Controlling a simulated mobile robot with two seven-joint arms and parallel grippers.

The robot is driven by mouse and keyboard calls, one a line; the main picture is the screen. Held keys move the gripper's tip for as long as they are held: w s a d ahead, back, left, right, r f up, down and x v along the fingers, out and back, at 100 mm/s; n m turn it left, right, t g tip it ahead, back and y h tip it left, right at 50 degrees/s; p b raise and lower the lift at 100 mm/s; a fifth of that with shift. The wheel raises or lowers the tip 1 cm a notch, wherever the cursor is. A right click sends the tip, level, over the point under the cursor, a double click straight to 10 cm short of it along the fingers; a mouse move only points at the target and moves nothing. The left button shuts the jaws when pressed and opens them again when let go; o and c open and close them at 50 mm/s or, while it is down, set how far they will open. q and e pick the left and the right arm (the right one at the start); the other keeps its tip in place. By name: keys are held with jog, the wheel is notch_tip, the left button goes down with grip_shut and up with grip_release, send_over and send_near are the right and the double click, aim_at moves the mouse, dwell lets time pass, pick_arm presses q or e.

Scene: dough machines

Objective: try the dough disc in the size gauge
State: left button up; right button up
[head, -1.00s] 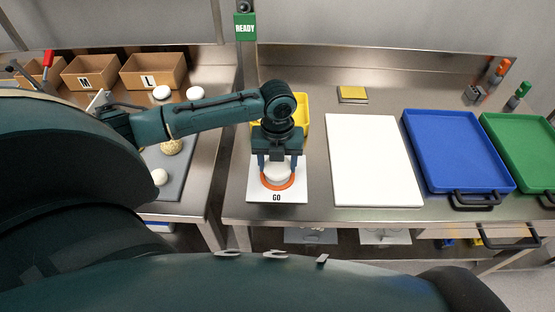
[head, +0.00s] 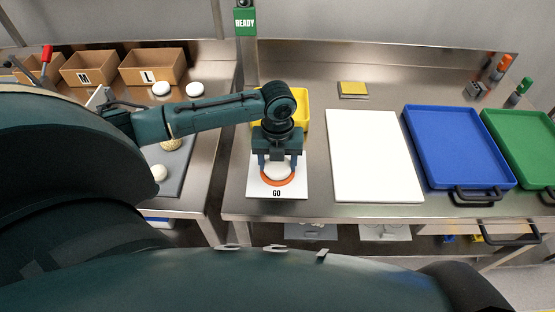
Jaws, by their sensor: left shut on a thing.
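The white dough disc (head: 278,171) is between the fingers of my left gripper (head: 278,163), which is shut on it. The size gauge is an orange ring (head: 278,183) on a white plate marked GO (head: 298,189). The disc is at the ring, with the orange rim showing in front of it. Whether the disc is fully inside the ring or just above it I cannot tell. My gripper points down over the ring and hides its back part. My right gripper is not in view.
A yellow bin (head: 301,104) stands just behind the gauge. A white board (head: 374,155), a blue tray (head: 458,148) and a green tray (head: 527,150) lie to the right. Boxes marked M (head: 88,70) and L (head: 153,68) and several dough pieces are on the left table.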

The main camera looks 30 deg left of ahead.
pick_arm(q)
jog(key=shift+f, duration=0.1)
dwell(0.3)
jog(key=o, duration=1.1)
jog(key=shift+c, duration=0.2)
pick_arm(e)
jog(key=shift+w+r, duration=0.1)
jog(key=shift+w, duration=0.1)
pick_arm(q)
notch_tip(320, 180, up, 3)
jog(key=shift+w+r, duration=0.1)
jog(key=shift+r, duration=0.05)
notch_tip(320, 180, up, 10)
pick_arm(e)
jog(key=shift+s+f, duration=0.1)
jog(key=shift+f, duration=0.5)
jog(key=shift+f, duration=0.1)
